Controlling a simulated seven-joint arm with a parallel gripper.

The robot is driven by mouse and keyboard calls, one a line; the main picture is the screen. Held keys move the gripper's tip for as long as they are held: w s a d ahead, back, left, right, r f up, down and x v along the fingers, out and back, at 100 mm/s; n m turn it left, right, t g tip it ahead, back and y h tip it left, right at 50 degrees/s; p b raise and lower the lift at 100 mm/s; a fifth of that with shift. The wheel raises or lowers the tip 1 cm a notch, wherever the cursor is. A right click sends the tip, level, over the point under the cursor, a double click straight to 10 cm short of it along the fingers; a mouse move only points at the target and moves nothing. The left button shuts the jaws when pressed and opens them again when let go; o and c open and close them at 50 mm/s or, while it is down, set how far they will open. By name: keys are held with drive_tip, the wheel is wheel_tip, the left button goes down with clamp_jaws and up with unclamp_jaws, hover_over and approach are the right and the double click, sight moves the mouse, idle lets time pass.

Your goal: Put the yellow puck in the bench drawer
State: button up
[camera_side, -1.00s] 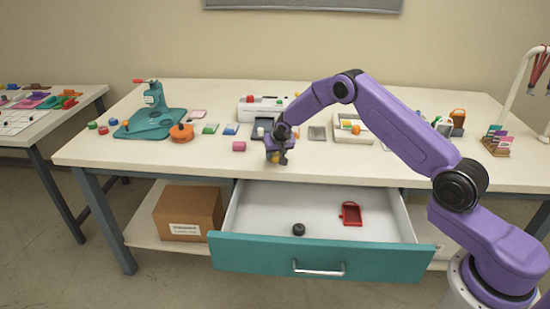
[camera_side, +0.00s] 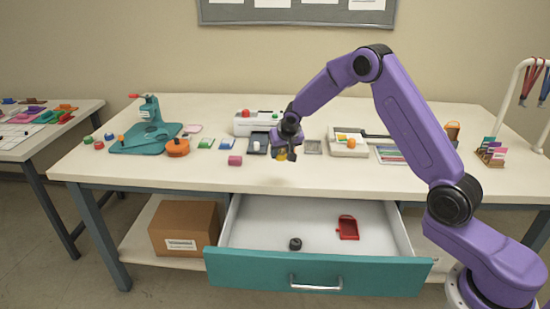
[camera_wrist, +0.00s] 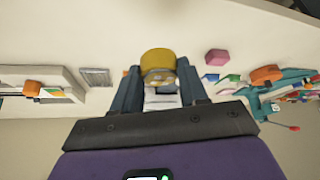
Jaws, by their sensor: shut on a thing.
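My gripper (camera_side: 286,155) is shut on the yellow puck (camera_side: 281,155), which it holds above the bench top near the front edge. In the wrist view the puck (camera_wrist: 158,64) sits between the two fingertips of my gripper (camera_wrist: 158,82). The bench drawer (camera_side: 250,212) is pulled open below and in front of the bench top, with a teal front and a silver handle. Inside it lie a dark round knob-like thing (camera_side: 295,244) and a red open-framed thing (camera_side: 347,228).
A pink block (camera_side: 235,160) stands on the bench left of my gripper. An orange round thing (camera_side: 177,148) and a teal press (camera_side: 147,135) are further left. A white tray (camera_side: 337,150) is to the right. The drawer has free floor around its two things.

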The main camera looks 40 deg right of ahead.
drive_tip(key=s+d+r+n+y, duration=0.15)
drive_tip(key=s+n, duration=0.35)
drive_tip(key=s, duration=1.1)
drive_tip(key=n+g+y, duration=0.2)
drive_tip(key=n+y, duration=0.4)
drive_tip(key=n, duration=0.4)
hover_over(263, 245)
drive_tip(key=s+d, duration=0.1)
drive_tip(key=d, duration=0.1)
wheel_tip(263, 245, down, 18)
drive_tip(key=shift+h, duration=0.25)
drive_tip(key=shift+s+a+f, duration=0.1)
drive_tip(key=shift+f, duration=2.55)
drive_tip(key=shift+s+a+f, duration=0.1)
drive_tip(key=shift+f, duration=2.55)
drive_tip(key=shift+f, duration=0.1)
drive_tip(key=o, duration=1.1)
